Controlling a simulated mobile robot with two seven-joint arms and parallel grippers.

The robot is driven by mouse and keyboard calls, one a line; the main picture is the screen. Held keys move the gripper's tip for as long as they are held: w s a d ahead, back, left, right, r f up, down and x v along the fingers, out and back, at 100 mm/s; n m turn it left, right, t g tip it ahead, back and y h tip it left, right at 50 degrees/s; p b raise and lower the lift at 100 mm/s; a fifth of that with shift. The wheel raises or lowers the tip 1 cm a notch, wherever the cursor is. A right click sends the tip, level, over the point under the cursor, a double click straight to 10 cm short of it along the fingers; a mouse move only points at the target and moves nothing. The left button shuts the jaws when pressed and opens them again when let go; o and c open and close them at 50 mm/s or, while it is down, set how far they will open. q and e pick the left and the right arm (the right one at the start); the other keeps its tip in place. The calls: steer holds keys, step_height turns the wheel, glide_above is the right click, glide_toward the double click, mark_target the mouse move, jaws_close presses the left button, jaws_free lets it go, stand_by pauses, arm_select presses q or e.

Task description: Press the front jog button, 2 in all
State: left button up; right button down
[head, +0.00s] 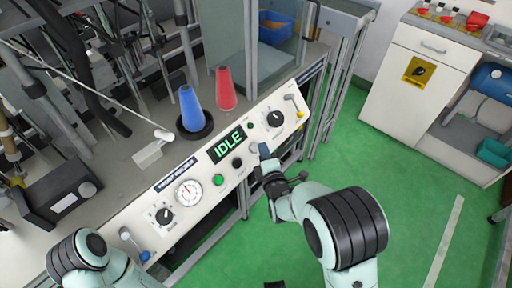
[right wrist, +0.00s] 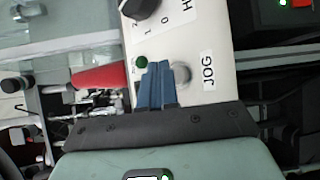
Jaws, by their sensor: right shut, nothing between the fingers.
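The front control panel (head: 205,176) runs diagonally across the head view, with a lit display (head: 228,145) reading IDLE. The jog button (right wrist: 181,77) is a round, pale metallic button beside a JOG label (right wrist: 208,70) in the right wrist view. In the head view, a pale round button (head: 254,147) shows just beside my fingertips. My right gripper (head: 264,152) is shut and empty, its blue fingers at the panel. In the right wrist view its fingertips (right wrist: 157,66) lie just left of the jog button; I cannot tell whether they touch it. My left gripper is out of view.
The panel also has a green button (head: 218,180), a black button (head: 237,162), a gauge (head: 188,193) and knobs (head: 274,118). A blue cone (head: 191,108) and a red cone (head: 226,90) stand behind it. Green floor (head: 400,200) is open at right.

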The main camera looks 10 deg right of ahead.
stand_by(0.7)
steer(key=shift+w+a+f, duration=0.25)
steer(key=shift+w, duration=0.05)
steer(key=shift+w+a+f, duration=0.2)
steer(key=shift+f, duration=0.1)
stand_by(0.9)
steer(key=shift+r, duration=0.1)
steer(key=shift+s+d+r+p, duration=0.4)
steer(key=shift+s+r, duration=0.05)
steer(key=s+d+r+p, duration=0.2)
steer(key=s+r+p, duration=0.1)
steer(key=shift+d+r, duration=0.1)
steer(key=shift+d, duration=0.1)
stand_by(0.4)
